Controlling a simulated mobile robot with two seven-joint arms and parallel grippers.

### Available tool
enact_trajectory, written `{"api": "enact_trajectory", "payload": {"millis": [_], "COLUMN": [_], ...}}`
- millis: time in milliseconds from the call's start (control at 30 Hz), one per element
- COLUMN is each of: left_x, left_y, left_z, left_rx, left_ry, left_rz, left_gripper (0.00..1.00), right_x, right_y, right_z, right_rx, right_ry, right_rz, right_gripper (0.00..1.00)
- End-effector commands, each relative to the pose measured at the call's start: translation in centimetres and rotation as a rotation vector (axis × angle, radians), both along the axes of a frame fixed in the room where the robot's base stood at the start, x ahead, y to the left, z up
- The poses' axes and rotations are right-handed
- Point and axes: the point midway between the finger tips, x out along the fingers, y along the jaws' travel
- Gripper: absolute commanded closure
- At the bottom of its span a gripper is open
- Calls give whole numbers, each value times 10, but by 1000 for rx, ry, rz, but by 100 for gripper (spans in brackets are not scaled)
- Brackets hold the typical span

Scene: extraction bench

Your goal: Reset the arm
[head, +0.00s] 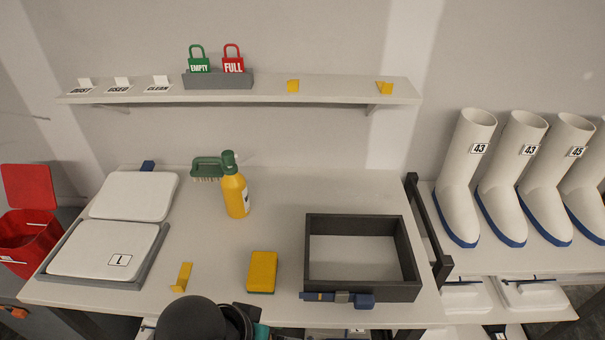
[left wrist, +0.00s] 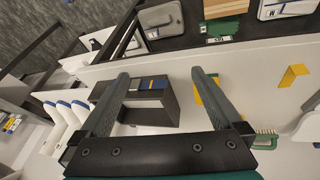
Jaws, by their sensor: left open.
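My left gripper (left wrist: 160,74) is open, with its two dark fingers spread and nothing between them touching either one. In the left wrist view the dark open-topped box (left wrist: 150,103) shows beyond and between the fingers, partly hidden by them. In the head view a dark rounded part of my arm comes in at the bottom edge, in front of the bench; the fingers do not show there. My right gripper is in neither view.
White boots (head: 465,170) stand at right. The bench middle is clear.

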Motion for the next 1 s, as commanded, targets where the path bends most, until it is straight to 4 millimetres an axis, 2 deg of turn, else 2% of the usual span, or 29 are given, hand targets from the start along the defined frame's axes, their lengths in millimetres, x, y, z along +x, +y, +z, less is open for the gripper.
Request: {"api": "enact_trajectory", "payload": {"millis": [100,500,767,867,1000], "left_x": [-15,-72,-59,-59,-64], "left_y": [23,108,103,102,102], "left_z": [-8,-33,-113,-150,-208], "left_rx": [32,249,246,247,248], "left_ry": [-12,28,53,68,88], "left_rz": [34,97,84,80,73], "left_gripper": [0,0,0,0,0], "right_x": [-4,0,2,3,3], "right_y": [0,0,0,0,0], "right_z": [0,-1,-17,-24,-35], "right_rx": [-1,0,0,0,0], "right_ry": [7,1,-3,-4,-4], "right_rz": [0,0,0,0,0], "right_gripper": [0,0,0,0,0]}}
